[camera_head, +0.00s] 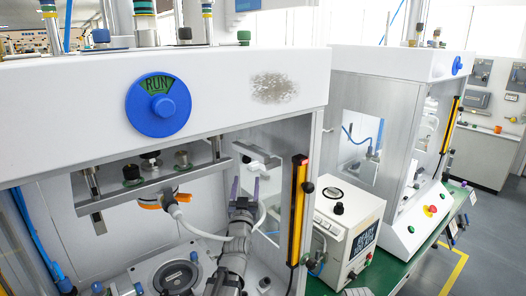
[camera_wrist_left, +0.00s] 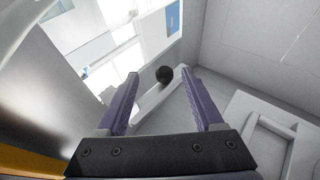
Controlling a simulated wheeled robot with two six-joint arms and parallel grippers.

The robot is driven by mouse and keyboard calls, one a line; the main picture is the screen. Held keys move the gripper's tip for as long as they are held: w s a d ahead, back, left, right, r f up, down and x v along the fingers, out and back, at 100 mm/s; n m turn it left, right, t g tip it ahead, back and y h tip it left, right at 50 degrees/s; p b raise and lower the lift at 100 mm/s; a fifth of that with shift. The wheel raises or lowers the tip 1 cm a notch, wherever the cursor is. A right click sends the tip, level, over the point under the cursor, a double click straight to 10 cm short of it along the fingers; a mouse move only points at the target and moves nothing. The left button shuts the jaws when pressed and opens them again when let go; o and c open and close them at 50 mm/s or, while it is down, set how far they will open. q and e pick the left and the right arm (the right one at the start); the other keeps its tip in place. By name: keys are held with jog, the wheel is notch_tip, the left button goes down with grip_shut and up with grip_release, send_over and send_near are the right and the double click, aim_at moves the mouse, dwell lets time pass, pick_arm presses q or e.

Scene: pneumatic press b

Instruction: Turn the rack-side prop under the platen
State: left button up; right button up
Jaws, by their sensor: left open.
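The prop appears to be the pale bar (camera_head: 262,152) with a black knob at the right inside of the press, beside the platen (camera_head: 200,165). My right gripper is not in view.
A blue RUN dial (camera_head: 158,105) is on the press's white front beam. A yellow-black post (camera_head: 298,210) stands at the opening's right edge. A round dark fixture (camera_head: 177,277) lies below the platen, with a white cable and orange part (camera_head: 165,202) above. A white READY box (camera_head: 345,228) stands right.

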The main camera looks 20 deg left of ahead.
aim_at(247, 160)
pick_arm(q)
jog(key=shift+t+y, duration=0.3)
jog(key=p+x, duration=0.1)
jog(key=x, duration=0.1)
jog(key=r+p+x, duration=0.1)
jog(key=x, duration=0.2)
jog(key=p+x, duration=0.1)
jog(key=x, duration=0.2)
jog(key=shift+s+a+r, duration=0.15)
jog(key=shift+s+r, duration=0.05)
jog(key=shift+r, duration=0.25)
grip_shut()
dwell(1.0)
